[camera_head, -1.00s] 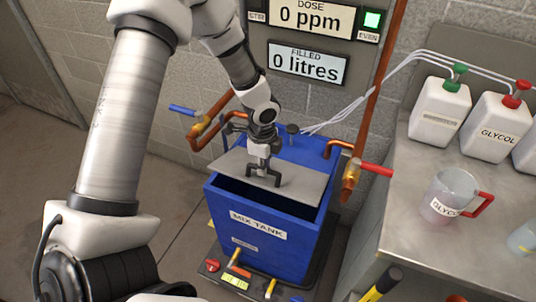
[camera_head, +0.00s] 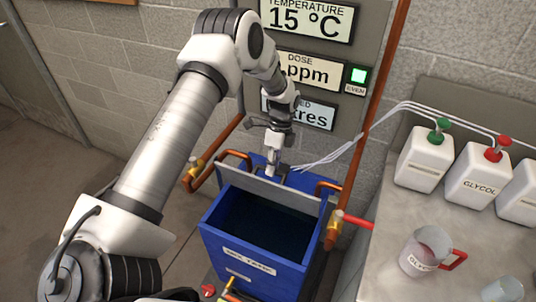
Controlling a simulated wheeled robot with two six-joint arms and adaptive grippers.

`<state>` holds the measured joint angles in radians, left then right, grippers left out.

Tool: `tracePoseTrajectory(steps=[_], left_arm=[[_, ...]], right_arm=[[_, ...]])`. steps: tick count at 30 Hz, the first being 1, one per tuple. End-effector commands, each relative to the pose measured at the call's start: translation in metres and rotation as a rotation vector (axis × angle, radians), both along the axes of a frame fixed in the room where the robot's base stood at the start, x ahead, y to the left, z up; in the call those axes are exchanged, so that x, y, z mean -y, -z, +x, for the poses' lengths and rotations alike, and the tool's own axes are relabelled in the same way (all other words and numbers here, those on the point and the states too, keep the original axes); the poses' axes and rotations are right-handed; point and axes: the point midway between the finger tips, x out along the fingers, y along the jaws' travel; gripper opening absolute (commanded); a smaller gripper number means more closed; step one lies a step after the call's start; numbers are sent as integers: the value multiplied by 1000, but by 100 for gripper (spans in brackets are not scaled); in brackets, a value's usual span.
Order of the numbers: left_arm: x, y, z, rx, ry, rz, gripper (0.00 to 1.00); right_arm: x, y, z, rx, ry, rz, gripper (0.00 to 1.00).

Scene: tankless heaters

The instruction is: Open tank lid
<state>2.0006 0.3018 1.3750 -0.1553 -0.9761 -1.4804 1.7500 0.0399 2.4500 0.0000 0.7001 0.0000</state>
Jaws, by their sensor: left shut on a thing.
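The blue mix tank (camera_head: 253,268) stands on the floor below the wall panel, with its label on the front. Its grey lid (camera_head: 247,187) is tipped up steeply along the tank's back edge. The dark inside of the tank shows in front of the lid. My left gripper (camera_head: 273,170) is at the lid's upper edge, shut on the lid handle. The handle itself is mostly hidden behind the lid and the fingers. My right gripper is not in view.
Copper pipes (camera_head: 364,120) run beside the tank, with a red-handled valve (camera_head: 350,219) at right. A metal counter (camera_head: 385,270) at right holds white jugs (camera_head: 424,160) and a measuring pitcher (camera_head: 425,250). Thin white tubes (camera_head: 340,153) run from the jugs towards the tank.

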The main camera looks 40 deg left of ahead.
Motion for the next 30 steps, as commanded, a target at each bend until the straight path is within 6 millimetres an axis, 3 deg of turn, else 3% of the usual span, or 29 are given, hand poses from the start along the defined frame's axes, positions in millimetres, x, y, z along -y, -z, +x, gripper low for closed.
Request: tracePoseTrajectory(steps=[1,3,13,30], left_arm=[[-2,10,7,4,-1,2,0],[-4,10,16,2,-2,2,0],[-12,14,48,-4,-2,1,0],[-14,14,58,-11,-1,-1,0]], right_arm=[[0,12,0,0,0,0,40],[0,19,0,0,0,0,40],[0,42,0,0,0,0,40],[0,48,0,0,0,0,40]])
